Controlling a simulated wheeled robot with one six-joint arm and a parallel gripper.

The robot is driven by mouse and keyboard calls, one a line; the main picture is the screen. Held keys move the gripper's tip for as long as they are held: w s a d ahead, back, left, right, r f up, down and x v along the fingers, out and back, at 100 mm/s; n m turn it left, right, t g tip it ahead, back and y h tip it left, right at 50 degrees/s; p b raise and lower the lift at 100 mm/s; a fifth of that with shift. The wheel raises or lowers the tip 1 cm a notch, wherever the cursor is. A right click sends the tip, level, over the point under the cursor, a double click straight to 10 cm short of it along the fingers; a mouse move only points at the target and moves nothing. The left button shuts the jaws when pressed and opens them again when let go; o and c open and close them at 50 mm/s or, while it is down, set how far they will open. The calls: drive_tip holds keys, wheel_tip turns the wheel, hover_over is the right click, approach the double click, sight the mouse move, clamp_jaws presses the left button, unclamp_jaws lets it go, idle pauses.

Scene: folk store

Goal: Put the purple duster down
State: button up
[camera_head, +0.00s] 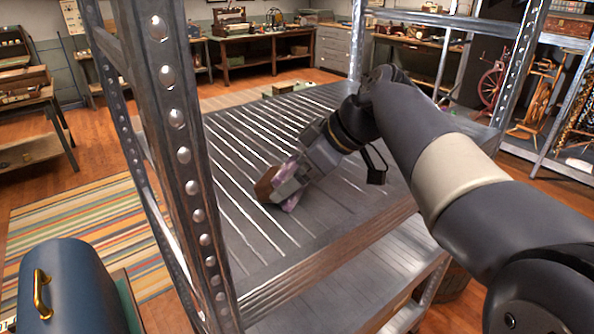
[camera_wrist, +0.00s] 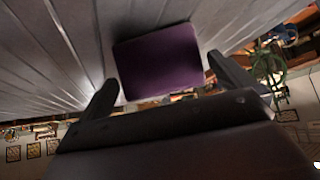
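The purple duster (camera_wrist: 160,62) sits between the two fingers of my gripper in the wrist view, its purple face toward the camera. The left finger looks close to or against its edge; a thin gap may show at the right finger. In the head view my gripper (camera_head: 288,183) points down and left, low over the slatted metal shelf (camera_head: 235,150). The duster's brown part (camera_head: 266,185) shows at the gripper's end, with purple beside it. I cannot tell whether the fingers press on it or whether it rests on the shelf.
A riveted upright post (camera_head: 180,150) stands at the shelf's left front, with other posts behind. A lower shelf (camera_head: 350,285) lies underneath. A small item (camera_head: 282,88) is at the far edge. The slats to the left and behind the gripper are clear.

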drive_tip(key=shift+r, duration=0.25)
drive_tip(key=v, duration=1.2)
drive_tip(key=shift+f, duration=0.2)
drive_tip(key=x, duration=1.2)
drive_tip(key=shift+r, duration=1.1)
